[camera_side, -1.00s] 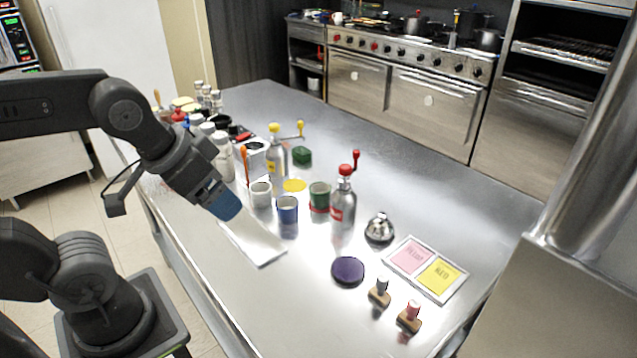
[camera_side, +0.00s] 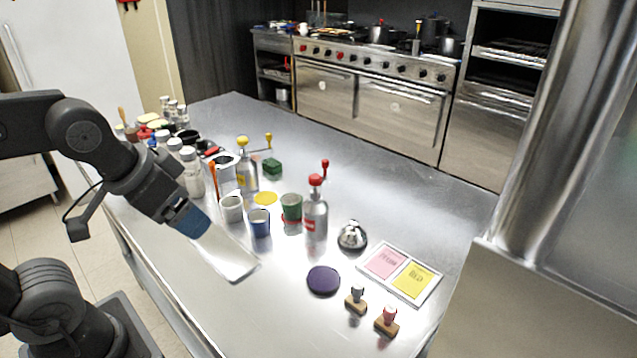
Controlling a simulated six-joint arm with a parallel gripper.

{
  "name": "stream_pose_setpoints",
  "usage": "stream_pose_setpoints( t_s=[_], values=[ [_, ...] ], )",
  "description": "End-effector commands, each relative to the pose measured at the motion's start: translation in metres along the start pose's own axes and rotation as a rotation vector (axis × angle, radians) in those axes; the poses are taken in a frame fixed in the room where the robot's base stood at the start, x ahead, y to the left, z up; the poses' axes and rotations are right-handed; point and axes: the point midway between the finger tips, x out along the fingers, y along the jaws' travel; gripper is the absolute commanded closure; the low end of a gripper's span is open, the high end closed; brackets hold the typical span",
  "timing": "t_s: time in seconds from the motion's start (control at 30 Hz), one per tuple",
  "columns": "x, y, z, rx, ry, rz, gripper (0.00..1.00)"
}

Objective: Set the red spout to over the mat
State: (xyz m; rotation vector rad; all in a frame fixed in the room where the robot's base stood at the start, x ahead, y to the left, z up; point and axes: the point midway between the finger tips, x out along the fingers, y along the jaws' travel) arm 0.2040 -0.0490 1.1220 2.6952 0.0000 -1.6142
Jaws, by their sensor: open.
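The red spout (camera_side: 325,166) is a thin arm with a red knob, rising from the red cap of a silver bottle (camera_side: 315,215). It points up and slightly right in the picture, over bare counter. I cannot tell which flat piece is the mat: a purple disc (camera_side: 323,280) lies in front of the bottle, a yellow disc (camera_side: 265,198) lies behind left, and a red disc (camera_side: 292,219) shows under a green cup. My gripper (camera_side: 200,229), blue at its end, is open, left of the bottle and apart from it. Its fingertips are not clear.
White (camera_side: 231,209), blue (camera_side: 259,223) and green (camera_side: 291,205) cups stand between my gripper and the bottle. A yellow-capped bottle (camera_side: 246,176), bell (camera_side: 352,236), two stamps and a two-colour tray (camera_side: 427,300) stand around.

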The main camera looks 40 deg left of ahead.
Motion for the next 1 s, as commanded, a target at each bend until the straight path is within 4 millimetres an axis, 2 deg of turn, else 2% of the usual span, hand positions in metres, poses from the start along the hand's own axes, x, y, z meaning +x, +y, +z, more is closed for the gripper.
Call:
stream_pose_setpoints(
  t_s=[0.27, 0.37, 0.47, 0.57, 0.7, 0.87, 1.0],
  values=[
    [0.0, 0.0, 0.0, 0.0, 0.0, 0.0, 0.16],
    [-0.001, 0.0, -0.003, 0.002, -0.001, 0.0, 0.25],
    [-0.003, -0.001, -0.019, 0.013, -0.009, 0.003, 0.35],
    [-0.004, -0.003, -0.051, 0.041, -0.027, 0.013, 0.44],
    [0.003, -0.011, -0.113, 0.098, -0.054, 0.035, 0.57],
    [0.025, -0.025, -0.18, 0.164, -0.078, 0.067, 0.57],
    [0.056, -0.042, -0.232, 0.224, -0.092, 0.098, 0.57]
  ],
)
